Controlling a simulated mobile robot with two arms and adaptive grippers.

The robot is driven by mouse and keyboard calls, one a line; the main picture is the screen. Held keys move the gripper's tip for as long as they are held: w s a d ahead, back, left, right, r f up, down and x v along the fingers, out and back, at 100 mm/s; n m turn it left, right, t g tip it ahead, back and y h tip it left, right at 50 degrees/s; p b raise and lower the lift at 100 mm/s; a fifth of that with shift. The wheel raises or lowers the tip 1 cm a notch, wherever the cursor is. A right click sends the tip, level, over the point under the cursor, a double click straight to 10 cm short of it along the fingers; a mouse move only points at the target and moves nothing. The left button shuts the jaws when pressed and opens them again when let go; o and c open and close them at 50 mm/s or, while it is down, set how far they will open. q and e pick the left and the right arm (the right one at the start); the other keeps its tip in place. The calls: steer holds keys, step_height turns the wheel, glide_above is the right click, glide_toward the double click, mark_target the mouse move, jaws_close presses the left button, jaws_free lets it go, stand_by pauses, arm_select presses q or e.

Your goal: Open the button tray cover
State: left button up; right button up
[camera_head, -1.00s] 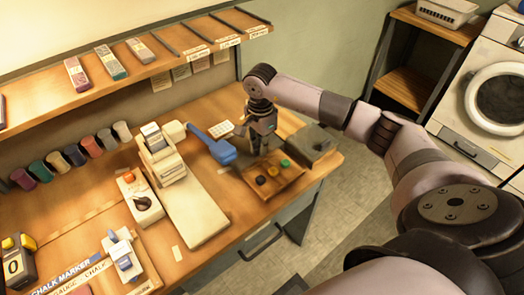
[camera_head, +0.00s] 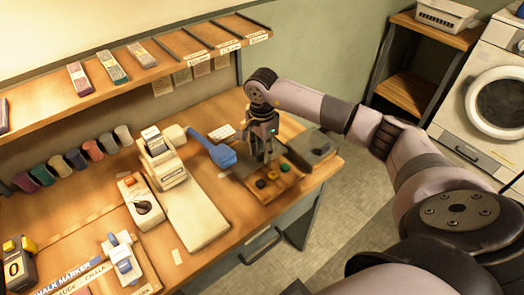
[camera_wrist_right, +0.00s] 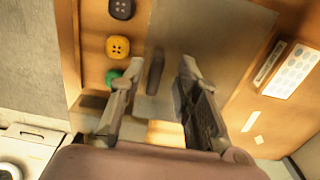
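The wooden button tray (camera_head: 293,184) sits near the right end of the workbench with a black, a yellow and a green button in its open part. Its flat grey cover (camera_wrist_right: 215,35) lies beside the buttons, with a dark upright handle (camera_wrist_right: 155,72). My right gripper (camera_head: 264,158) is over the tray and hides part of the cover in the head view. In the wrist view its two fingers (camera_wrist_right: 155,95) are apart, with the handle showing between them and no visible contact. My left gripper is out of view.
A grey box (camera_head: 312,146) stands just right of the tray. A blue-handled tool (camera_head: 212,148) lies to the left. A white card with dots (camera_wrist_right: 292,70) lies beyond the cover. A shelf (camera_head: 120,84) runs along the wall above.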

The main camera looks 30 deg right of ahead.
step_height(320, 180, up, 12)
stand_by(0.4)
steer(key=shift+f, duration=0.15)
